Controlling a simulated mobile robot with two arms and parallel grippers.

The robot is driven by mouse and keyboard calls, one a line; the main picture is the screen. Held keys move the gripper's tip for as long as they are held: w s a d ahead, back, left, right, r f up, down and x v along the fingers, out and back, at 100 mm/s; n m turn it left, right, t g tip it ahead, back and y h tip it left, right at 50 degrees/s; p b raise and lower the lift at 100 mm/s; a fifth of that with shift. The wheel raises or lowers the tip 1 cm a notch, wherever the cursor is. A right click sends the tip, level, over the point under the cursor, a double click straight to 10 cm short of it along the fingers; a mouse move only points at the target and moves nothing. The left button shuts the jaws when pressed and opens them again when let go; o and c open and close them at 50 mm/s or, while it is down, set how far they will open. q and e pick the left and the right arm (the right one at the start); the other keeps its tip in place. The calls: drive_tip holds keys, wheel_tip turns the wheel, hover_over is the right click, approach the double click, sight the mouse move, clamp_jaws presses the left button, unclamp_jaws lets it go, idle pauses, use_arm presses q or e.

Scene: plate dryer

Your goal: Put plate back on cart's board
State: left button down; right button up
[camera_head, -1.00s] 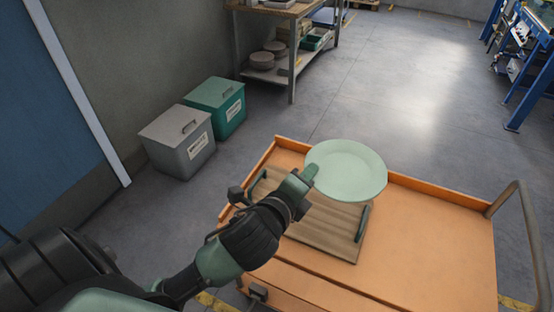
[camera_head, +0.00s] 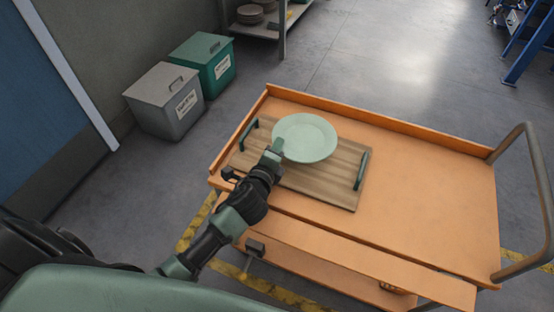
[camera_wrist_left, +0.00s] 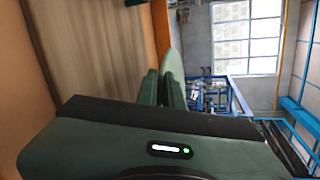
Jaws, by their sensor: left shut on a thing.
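A pale green plate (camera_head: 305,138) shows in the head view over the wooden board (camera_head: 325,186), which has dark green handles and lies on the orange cart (camera_head: 430,185). My left gripper (camera_head: 278,150) is shut on the plate's near left rim. In the left wrist view the plate (camera_wrist_left: 174,62) is seen edge-on between the fingers (camera_wrist_left: 160,88), with the board (camera_wrist_left: 90,45) to its left. The plate looks roughly level; I cannot tell whether it touches the board. My right gripper is in neither view.
The cart's right side is bare, with a grey push handle (camera_head: 540,190) at its right end. A grey bin (camera_head: 165,100) and a green bin (camera_head: 205,62) stand on the floor by the wall. A shelf (camera_head: 265,28) with plates stands behind.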

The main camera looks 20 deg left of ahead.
use_arm(q)
drive_tip(key=shift+f+b, duration=0.65)
drive_tip(key=shift+f, duration=1.75)
drive_tip(key=shift+f, duration=0.1)
drive_tip(key=c, duration=1.8)
unclamp_jaws()
drive_tip(key=shift+f, duration=0.1)
drive_tip(key=v, duration=1.2)
drive_tip(key=shift+r, duration=0.25)
